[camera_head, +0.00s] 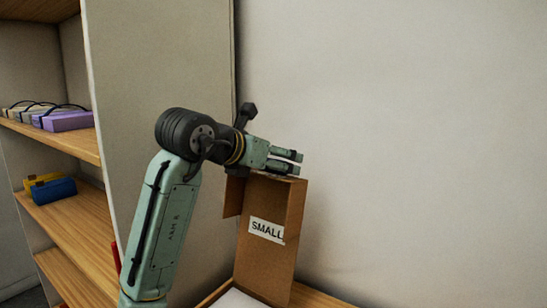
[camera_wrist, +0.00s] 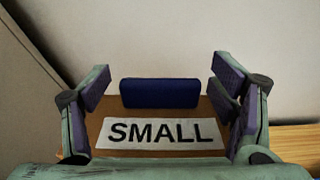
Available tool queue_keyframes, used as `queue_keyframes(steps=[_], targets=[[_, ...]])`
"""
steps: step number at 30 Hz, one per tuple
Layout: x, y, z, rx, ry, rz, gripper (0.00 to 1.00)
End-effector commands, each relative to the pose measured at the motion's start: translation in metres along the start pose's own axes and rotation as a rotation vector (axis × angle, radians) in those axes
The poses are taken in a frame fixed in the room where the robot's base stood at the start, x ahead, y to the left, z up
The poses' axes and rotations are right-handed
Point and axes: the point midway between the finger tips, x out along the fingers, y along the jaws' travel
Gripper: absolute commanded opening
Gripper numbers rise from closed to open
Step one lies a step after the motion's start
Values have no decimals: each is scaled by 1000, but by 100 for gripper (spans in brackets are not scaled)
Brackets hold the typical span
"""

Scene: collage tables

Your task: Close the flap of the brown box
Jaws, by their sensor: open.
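The brown box stands low in the head view, and its white inside (camera_head: 238,298) shows at the bottom edge. Its brown cardboard flap (camera_head: 262,254) stands upright, with narrow side panels and a white "SMALL" label. My gripper (camera_head: 297,161) is open at the flap's top edge, pointing right. I cannot tell whether it touches the flap. In the wrist view the flap (camera_wrist: 97,130) and its label lie below and between the spread fingers. A dark blue block (camera_wrist: 160,93) shows between the fingers; I cannot tell what it is. Most of the box body is out of view.
A wooden surface (camera_head: 318,297) lies beside the box. A shelf unit (camera_head: 65,145) stands at the left, with a purple box (camera_head: 68,121) and a blue item (camera_head: 53,191) on it. A plain wall is behind the flap. The space right of the gripper looks clear.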

Motion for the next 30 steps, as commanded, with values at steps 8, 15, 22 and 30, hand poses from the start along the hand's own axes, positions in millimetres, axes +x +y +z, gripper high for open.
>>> queue_keyframes(steps=[8, 15, 22, 30], targets=[[0, 0, 0, 0, 0, -1, 71], [0, 0, 0, 0, 0, -1, 55], [0, 0, 0, 0, 0, -1, 40], [0, 0, 0, 0, 0, 0, 22]])
